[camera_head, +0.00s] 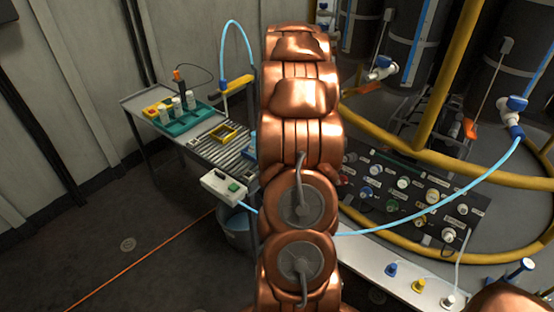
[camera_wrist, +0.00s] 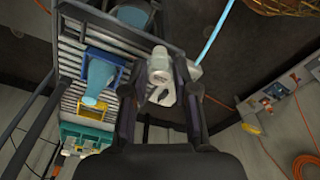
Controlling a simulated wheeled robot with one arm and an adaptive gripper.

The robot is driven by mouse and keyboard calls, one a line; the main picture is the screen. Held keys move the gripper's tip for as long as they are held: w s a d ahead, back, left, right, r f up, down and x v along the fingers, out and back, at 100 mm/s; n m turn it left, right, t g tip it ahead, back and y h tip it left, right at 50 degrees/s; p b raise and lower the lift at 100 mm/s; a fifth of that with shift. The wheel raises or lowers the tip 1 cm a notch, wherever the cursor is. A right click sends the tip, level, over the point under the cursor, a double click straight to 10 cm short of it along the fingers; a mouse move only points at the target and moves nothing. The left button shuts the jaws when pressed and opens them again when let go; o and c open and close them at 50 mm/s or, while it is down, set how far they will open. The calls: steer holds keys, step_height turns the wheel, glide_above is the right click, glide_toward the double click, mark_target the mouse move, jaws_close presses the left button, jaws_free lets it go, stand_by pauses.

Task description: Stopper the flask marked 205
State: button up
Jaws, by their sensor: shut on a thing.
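My gripper (camera_wrist: 160,88) shows in the wrist view with its two dark fingers apart. A small pale, rounded thing (camera_wrist: 158,63) sits between the fingertips; its exact shape is unclear. In the head view my copper arm hides the gripper. The labels are too small to read, so I cannot pick out 205. A blue (camera_head: 391,269), a yellow (camera_head: 418,285) and a white (camera_head: 447,301) stopper-like piece stand on the white ledge in front.
A roller table (camera_head: 205,150) stands left with a teal tray (camera_head: 180,124) of bottles and a yellow frame (camera_head: 222,133). A white box with a green button (camera_head: 223,187) is at its front. A bucket (camera_head: 238,228) stands below. Yellow pipes (camera_head: 480,177) and blue hoses surround the panel.

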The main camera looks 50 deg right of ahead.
steer(key=w+d+r+p, duration=0.2)
steer(key=w+d, duration=0.1)
steer(key=w, duration=0.4)
steer(key=w+d+r+p, duration=0.2)
steer(key=w+d+p, duration=0.1)
steer(key=w, duration=0.5)
steer(key=shift+w+d+r+n, duration=0.15)
steer(key=shift+w+d+n, duration=0.15)
steer(key=shift+d+n, duration=0.15)
steer(key=shift+d, duration=0.1)
step_height(320, 180, down, 3)
steer(key=shift+f, duration=0.2)
steer(key=shift+f, duration=0.15)
steer(key=shift+f, duration=0.2)
steer(key=shift+b, duration=0.3)
